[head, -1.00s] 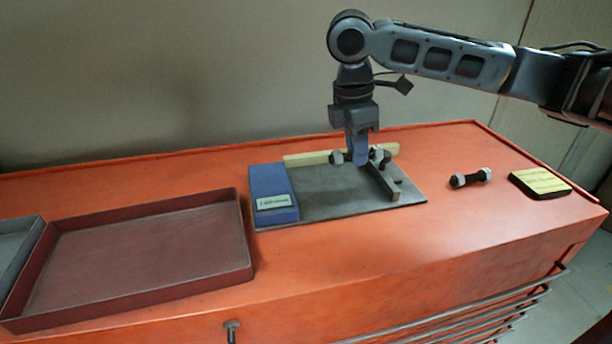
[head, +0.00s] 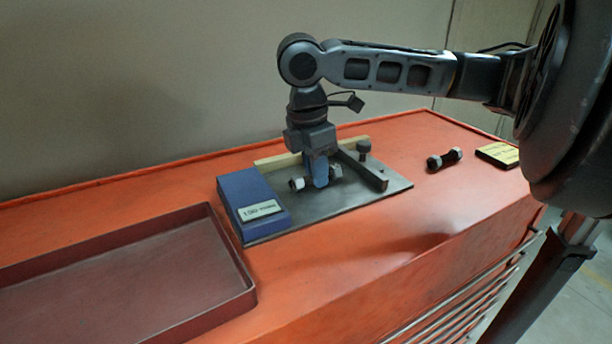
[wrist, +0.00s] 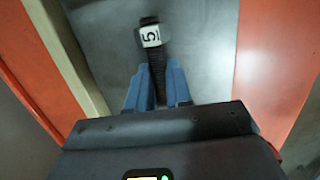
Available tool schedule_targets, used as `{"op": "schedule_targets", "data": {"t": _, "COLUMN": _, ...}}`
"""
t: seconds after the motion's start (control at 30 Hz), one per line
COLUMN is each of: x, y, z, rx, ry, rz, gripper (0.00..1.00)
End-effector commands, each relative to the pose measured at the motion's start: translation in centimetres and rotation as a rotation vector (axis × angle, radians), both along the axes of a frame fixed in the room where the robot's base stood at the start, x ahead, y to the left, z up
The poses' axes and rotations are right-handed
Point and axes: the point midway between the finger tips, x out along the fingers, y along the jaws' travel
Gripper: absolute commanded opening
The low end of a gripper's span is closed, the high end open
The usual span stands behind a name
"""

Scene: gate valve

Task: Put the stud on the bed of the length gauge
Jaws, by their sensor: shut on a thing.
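My gripper (head: 320,184) is shut on a dark threaded stud (head: 297,184) with pale nuts at its ends. The stud lies roughly level across the blue fingers, over the grey bed of the length gauge (head: 345,205), close to the blue block (head: 250,200). Whether it touches the bed I cannot tell. In the wrist view the stud (wrist: 157,72) sticks out from between the fingertips (wrist: 158,88), with a white nut face marked "5" at its far end. The gauge also has a cream strip (head: 277,162) at the back and a dark bar (head: 362,172) on the right.
A second stud (head: 444,159) lies on the orange bench top right of the gauge, beside a yellow-topped block (head: 497,153). A dark red tray (head: 120,270), empty where visible, stands at left. The orange bench top (head: 330,265) in front of the gauge is clear.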

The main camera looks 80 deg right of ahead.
Motion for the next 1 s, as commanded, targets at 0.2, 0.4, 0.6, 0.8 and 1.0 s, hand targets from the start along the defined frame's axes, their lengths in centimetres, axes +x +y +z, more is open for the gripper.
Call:
{"op": "schedule_targets", "data": {"t": 0.2, "x": 0.0, "y": 0.0, "z": 0.1, "rx": -0.001, "ry": -0.001, "rz": 0.000, "gripper": 0.00}}
{"op": "schedule_targets", "data": {"t": 0.4, "x": 0.0, "y": 0.0, "z": -0.2, "rx": 0.000, "ry": 0.000, "rz": 0.000, "gripper": 0.25}}
{"op": "schedule_targets", "data": {"t": 0.6, "x": 0.0, "y": 0.0, "z": -0.2, "rx": 0.000, "ry": 0.000, "rz": -0.001, "gripper": 0.44}}
{"op": "schedule_targets", "data": {"t": 0.8, "x": 0.0, "y": 0.0, "z": -0.2, "rx": 0.000, "ry": 0.000, "rz": -0.001, "gripper": 0.45}}
{"op": "schedule_targets", "data": {"t": 1.0, "x": 0.2, "y": 0.0, "z": 0.8, "rx": -0.002, "ry": -0.001, "rz": -0.001, "gripper": 0.45}}
